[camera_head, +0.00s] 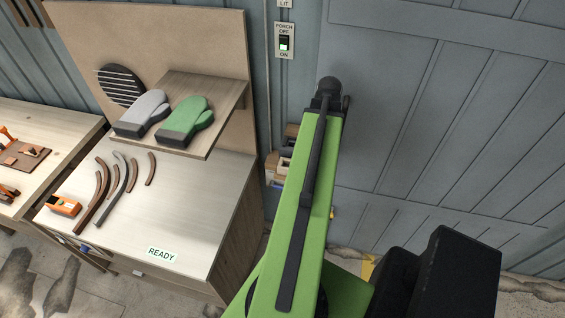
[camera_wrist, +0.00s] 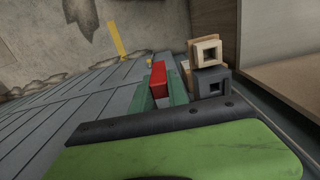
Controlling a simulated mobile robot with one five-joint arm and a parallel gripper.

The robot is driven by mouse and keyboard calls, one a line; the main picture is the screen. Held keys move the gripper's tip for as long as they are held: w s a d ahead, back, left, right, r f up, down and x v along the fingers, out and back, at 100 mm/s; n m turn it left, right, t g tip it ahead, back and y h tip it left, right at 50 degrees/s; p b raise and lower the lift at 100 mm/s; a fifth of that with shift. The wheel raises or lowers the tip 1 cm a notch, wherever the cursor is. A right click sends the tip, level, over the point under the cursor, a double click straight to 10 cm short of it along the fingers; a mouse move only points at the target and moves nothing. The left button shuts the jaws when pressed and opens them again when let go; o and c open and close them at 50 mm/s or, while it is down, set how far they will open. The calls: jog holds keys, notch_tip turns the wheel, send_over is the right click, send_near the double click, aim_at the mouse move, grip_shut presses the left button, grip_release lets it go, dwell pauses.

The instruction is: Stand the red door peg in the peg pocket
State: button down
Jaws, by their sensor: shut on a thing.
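The red door peg (camera_wrist: 158,76) is a small red block between the two green fingers of my gripper (camera_wrist: 163,92) in the wrist view. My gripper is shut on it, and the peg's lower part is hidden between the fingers. Just right of the peg are a pale wooden block with a square hole (camera_wrist: 207,51) and a dark grey block with a square hole (camera_wrist: 210,82). I cannot tell which is the peg pocket. The peg looks apart from both holes. In the head view my arm hides my gripper and the peg.
The grey plank door (camera_head: 400,120) lies right of my arm. A bench (camera_head: 185,215) with several curved strips and a READY label stands left. Above it, a shelf (camera_head: 205,90) holds a grey mitt (camera_head: 142,113) and a green mitt (camera_head: 185,120). A switch (camera_head: 285,40) is on the wall.

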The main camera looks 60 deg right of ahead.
jog(key=shift+w, duration=0.5)
jog(key=shift+w+d+f, duration=0.1)
jog(key=shift+w+d, duration=0.05)
jog(key=shift+d, duration=0.1)
jog(key=w+f+b, duration=0.3)
jog(key=w+a+f+b, duration=0.1)
jog(key=w+f+b, duration=0.7)
jog(key=shift+w+a+f, duration=0.15)
jog(key=shift+w+a, duration=0.1)
jog(key=shift+a, duration=0.05)
jog(key=shift+r, duration=0.2)
jog(key=shift+f, duration=0.1)
jog(key=c, duration=1.7)
grip_release()
jog(key=shift+f, duration=0.1)
jog(key=shift+c, duration=0.2)
jog(key=o, duration=0.4)
